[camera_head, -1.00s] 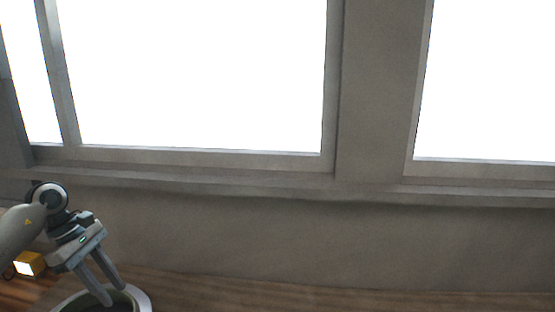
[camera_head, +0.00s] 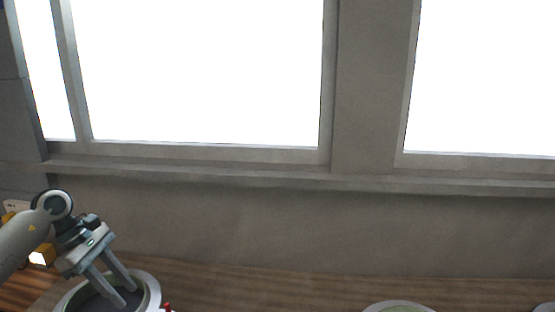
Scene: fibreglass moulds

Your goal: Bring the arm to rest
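My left arm comes in from the lower left of the head view. My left gripper (camera_head: 126,297) points down and to the right, its two fingers apart with nothing visible between them. The fingertips are over or inside a round, pale-rimmed mould (camera_head: 152,290) at the bottom edge; I cannot tell whether they touch it. My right arm and gripper are not in view.
A wooden surface (camera_head: 260,283) runs below a grey wall with bright windows. Another round mould (camera_head: 398,307) is cut off at the bottom edge. A small red thing (camera_head: 167,308) lies by the first mould.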

